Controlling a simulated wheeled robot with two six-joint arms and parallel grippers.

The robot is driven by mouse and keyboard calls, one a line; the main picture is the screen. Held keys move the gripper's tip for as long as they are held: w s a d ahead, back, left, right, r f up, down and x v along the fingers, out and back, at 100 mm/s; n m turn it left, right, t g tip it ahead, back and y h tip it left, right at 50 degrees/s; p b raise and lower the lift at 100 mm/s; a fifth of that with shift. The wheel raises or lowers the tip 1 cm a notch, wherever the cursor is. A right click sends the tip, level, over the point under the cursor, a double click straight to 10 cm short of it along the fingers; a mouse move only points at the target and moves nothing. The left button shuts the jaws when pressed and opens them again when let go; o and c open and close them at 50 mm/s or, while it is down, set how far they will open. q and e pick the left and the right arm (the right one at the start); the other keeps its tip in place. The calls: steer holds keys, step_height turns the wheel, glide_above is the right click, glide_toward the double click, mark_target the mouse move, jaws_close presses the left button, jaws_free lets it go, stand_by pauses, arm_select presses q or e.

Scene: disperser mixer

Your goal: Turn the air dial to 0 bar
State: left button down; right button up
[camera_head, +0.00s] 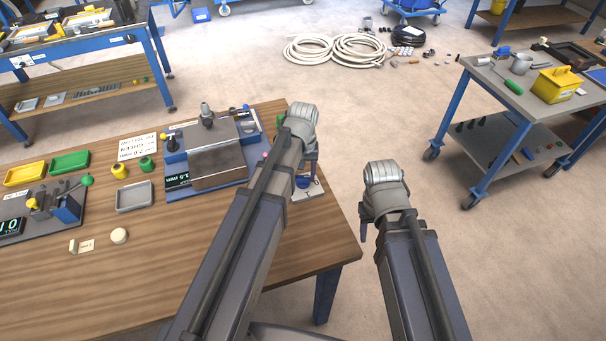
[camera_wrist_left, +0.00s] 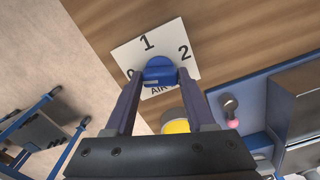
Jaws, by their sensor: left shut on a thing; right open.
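The air dial (camera_wrist_left: 158,72) is a blue knob on a white card (camera_wrist_left: 124,52) marked 0, 1, 2 and AIR in the left wrist view. The 0 is partly covered by a finger. My left gripper (camera_wrist_left: 160,78) is shut on the dial, one finger on each side. I cannot tell which number the dial points to.
A grey machine (camera_head: 215,152) on a blue base stands left of my left gripper. A yellow round part (camera_wrist_left: 176,125) and a pink-tipped lever (camera_wrist_left: 231,110) are close to it. A grey tray (camera_head: 134,196) lies further left. The table front (camera_head: 180,270) is clear.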

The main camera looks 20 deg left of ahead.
mark_target(303, 177)
arm_select(q)
steer(key=shift+c, duration=1.2)
jaws_free()
steer(key=shift+r, duration=0.1)
step_height(303, 177, up, 8)
steer(key=p, duration=0.8)
steer(key=shift+f, duration=0.2)
steer(key=s+d+m+y, duration=0.1)
steer(key=s+d+m, duration=0.5)
steer(key=s+d, duration=0.4)
steer(key=s, duration=0.4)
steer(key=shift+d+m, duration=0.15)
steer(key=shift+m, duration=0.25)
